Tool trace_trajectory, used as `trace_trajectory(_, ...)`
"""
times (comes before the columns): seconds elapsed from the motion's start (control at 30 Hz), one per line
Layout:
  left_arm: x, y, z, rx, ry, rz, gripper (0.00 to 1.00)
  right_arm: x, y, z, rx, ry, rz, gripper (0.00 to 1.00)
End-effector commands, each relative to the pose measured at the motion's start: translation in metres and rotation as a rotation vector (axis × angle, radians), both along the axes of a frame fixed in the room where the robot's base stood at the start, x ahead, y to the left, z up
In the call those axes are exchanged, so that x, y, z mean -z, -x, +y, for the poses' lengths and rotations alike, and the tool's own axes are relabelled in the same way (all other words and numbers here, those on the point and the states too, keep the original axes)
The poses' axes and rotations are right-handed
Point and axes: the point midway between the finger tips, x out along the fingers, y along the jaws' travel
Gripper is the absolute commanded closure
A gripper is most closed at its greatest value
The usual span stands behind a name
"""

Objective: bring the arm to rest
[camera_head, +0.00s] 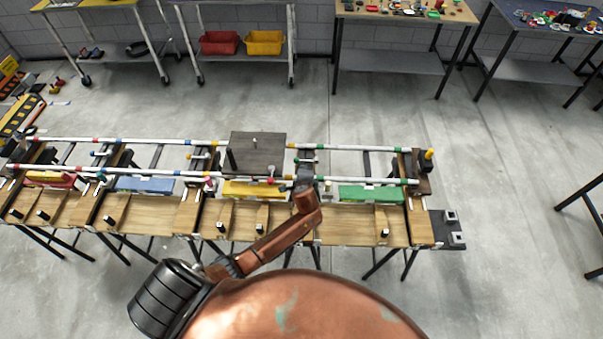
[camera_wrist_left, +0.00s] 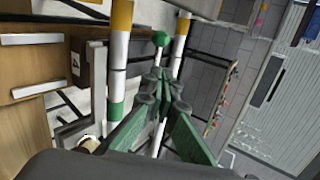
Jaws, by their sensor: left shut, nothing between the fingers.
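My left arm reaches up from the bottom of the head view, and its copper links end over the long bench (camera_head: 340,231). My left gripper (camera_head: 304,175) is at the front white rail (camera_head: 365,181), between the yellow bin (camera_head: 245,189) and the green bin (camera_head: 370,193). In the left wrist view the gripper's fingers (camera_wrist_left: 160,78) are together with nothing visible between them. A white rail with yellow and green bands (camera_wrist_left: 118,70) and a green knob (camera_wrist_left: 160,38) show close to the fingers. I cannot tell whether they touch. My right gripper is not seen.
A blue bin (camera_head: 145,185) and a red bin (camera_head: 50,180) sit farther left. Carts and tables, including one with small parts (camera_head: 410,12), stand at the back. Open floor (camera_head: 500,160) lies to the right.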

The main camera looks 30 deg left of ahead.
Motion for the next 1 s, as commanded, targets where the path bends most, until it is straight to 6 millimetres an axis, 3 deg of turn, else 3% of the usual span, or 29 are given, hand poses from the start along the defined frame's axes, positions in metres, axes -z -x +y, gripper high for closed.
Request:
trace_trajectory(0.3,-0.028,0.039,-0.020,0.000,0.001,-0.001,1.00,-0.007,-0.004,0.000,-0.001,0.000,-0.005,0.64)
trace_trajectory(0.67,-0.033,0.045,-0.022,-0.001,0.001,0.000,1.00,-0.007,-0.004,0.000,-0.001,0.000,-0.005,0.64)
trace_trajectory(0.77,-0.027,0.056,-0.020,-0.024,0.036,0.006,1.00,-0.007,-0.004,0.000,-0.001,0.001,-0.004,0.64)
trace_trajectory(0.87,-0.015,0.090,-0.012,-0.108,0.151,0.022,1.00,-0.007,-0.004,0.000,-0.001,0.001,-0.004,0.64)
trace_trajectory(1.0,0.006,0.177,0.000,-0.318,0.417,0.061,1.00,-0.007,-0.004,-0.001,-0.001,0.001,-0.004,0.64)
